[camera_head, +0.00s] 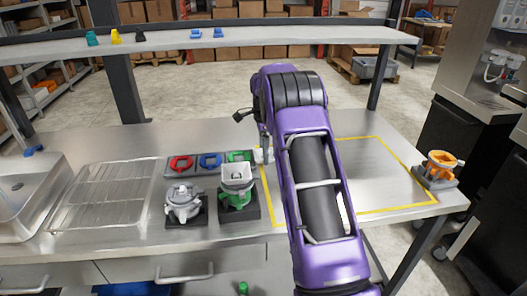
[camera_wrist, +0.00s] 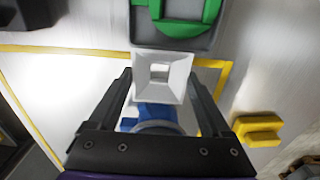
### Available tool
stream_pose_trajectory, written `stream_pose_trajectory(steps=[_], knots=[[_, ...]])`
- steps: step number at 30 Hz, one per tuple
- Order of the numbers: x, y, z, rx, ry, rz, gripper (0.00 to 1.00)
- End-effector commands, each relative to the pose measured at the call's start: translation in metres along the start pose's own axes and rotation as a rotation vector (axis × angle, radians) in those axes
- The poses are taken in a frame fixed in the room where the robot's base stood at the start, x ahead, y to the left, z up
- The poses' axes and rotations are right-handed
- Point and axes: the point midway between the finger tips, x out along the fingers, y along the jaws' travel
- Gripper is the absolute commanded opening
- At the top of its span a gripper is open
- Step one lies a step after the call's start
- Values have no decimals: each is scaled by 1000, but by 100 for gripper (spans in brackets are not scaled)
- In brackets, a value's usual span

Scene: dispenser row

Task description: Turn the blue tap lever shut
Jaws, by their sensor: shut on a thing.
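My gripper (camera_wrist: 160,80) points down, with one finger on each side of a pale square hopper (camera_wrist: 160,65). A blue body (camera_wrist: 155,115) shows below the hopper, partly covered by the gripper; together they look like a blue dispenser, and the gripper is shut on it. I cannot make out its tap lever. In the head view my purple arm hides most of this dispenser; only a pale bit (camera_head: 264,155) shows beside the arm. A small blue piece (camera_head: 34,150) lies at the table's back left edge; I cannot tell whether it is a lever.
A grey dispenser (camera_head: 183,204) and a green dispenser (camera_head: 236,190) stand left of my arm, before a tray of coloured rings (camera_head: 181,163). An orange dispenser (camera_head: 441,164) is far right. A yellow piece (camera_wrist: 258,130) lies nearby. The taped area (camera_head: 380,185) right of my arm looks clear.

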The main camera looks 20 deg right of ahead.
Motion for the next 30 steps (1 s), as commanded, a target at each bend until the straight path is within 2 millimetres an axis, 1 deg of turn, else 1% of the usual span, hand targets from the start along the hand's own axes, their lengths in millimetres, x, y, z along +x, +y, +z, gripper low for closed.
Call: stream_pose_trajectory(steps=[6, 10, 11, 13, 14, 20, 23, 26, 30], knots=[[0, 0, 0, 0, 0, 0, 24], [4, 0, 0, 0, 0, 1, 24], [4, 0, 0, 0, 0, 0, 84], [3, 0, 0, 0, 0, 0, 97], [3, 0, 0, 0, 0, 0, 100], [3, 0, 0, 0, 0, 0, 100], [-2, 0, 0, 0, -1, -1, 100], [-12, -1, 0, 0, 0, -2, 100], [-41, -1, 0, 0, -1, -5, 100]])
